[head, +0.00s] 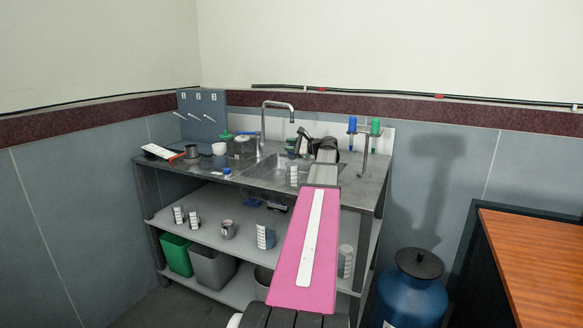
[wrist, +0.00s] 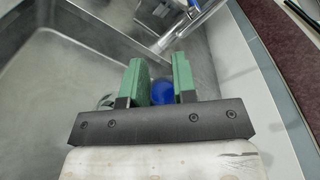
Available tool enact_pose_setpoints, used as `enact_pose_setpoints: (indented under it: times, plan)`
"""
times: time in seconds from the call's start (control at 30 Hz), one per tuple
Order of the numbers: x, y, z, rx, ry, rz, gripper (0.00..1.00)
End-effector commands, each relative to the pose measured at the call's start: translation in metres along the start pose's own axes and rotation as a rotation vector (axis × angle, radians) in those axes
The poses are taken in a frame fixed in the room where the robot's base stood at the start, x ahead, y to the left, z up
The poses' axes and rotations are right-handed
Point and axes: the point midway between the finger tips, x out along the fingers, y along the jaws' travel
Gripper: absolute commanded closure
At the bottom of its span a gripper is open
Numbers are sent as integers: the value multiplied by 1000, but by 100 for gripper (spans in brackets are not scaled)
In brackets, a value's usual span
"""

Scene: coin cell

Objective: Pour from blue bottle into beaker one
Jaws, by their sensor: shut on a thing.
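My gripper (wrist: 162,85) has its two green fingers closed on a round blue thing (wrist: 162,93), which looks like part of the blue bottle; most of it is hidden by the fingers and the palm. In the head view my gripper (head: 297,146) is small and dark, over the back of the sink beyond my pink arm, and the bottle is not clear there. A pale cylinder with dark bands (head: 294,175), like a marked beaker, stands at the sink's front edge. I cannot tell which vessel is beaker one.
The sink (head: 262,166) has a tall tap (head: 263,120) behind it. More banded cylinders (head: 265,236) stand on the shelf below. A stand with blue and green tools (head: 364,150) is at right.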

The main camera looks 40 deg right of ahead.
Motion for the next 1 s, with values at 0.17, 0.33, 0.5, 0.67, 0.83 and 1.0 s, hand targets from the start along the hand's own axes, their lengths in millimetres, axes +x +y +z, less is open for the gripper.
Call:
enact_pose_setpoints:
  times: [0.17, 0.33, 0.5, 0.67, 0.83, 1.0]
  plan:
    - [-2, 1, 0, -9, -3, -5, 100]
    - [-4, 2, -1, -19, -4, -9, 100]
    - [-5, 3, -2, -28, -6, -13, 100]
    - [-7, 4, -2, -37, -8, -17, 100]
    - [-8, 4, -3, -46, -10, -21, 100]
    - [-10, 5, -4, -55, -12, -26, 100]
